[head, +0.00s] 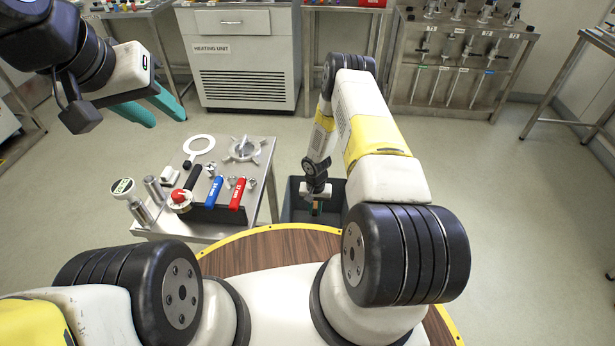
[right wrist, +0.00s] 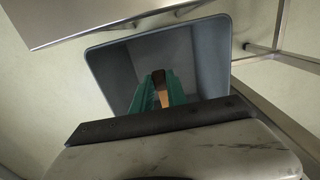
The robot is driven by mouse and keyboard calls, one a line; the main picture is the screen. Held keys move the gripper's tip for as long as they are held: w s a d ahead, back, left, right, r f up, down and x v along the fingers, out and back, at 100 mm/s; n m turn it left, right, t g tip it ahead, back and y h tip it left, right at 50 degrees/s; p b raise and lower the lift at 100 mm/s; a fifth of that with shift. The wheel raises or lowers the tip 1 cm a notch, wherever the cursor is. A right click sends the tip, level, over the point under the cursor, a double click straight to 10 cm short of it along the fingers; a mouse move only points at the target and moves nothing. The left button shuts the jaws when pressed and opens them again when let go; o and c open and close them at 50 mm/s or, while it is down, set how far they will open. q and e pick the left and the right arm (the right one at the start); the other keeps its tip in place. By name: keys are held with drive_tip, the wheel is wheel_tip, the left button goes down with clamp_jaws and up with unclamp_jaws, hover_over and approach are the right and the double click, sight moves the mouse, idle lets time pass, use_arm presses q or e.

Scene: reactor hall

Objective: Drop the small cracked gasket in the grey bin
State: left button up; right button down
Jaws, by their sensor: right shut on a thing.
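The grey bin (head: 333,212) stands on the floor to the right of the steel table, its open top showing in the right wrist view (right wrist: 112,65). My right gripper (head: 316,207) points down over the bin's opening. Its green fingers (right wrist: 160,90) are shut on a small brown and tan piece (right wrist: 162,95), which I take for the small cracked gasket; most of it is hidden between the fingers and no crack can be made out. The piece is not seen touching the bin. My left gripper (head: 152,110) is open and empty at upper left, above the floor.
The steel table (head: 258,160) beside the bin carries a white ring (head: 199,144), a handwheel (head: 244,149), a gauge (head: 123,187), and blue (head: 213,190) and red-handled (head: 237,193) valves. A heating unit (head: 240,60) stands behind.

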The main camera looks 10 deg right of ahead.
drive_tip(key=shift+f, duration=1.35)
drive_tip(key=c, duration=1.3)
unclamp_jaws()
drive_tip(key=shift+o, duration=0.2)
drive_tip(key=shift+r, duration=0.15)
drive_tip(key=shift+r, duration=2.9)
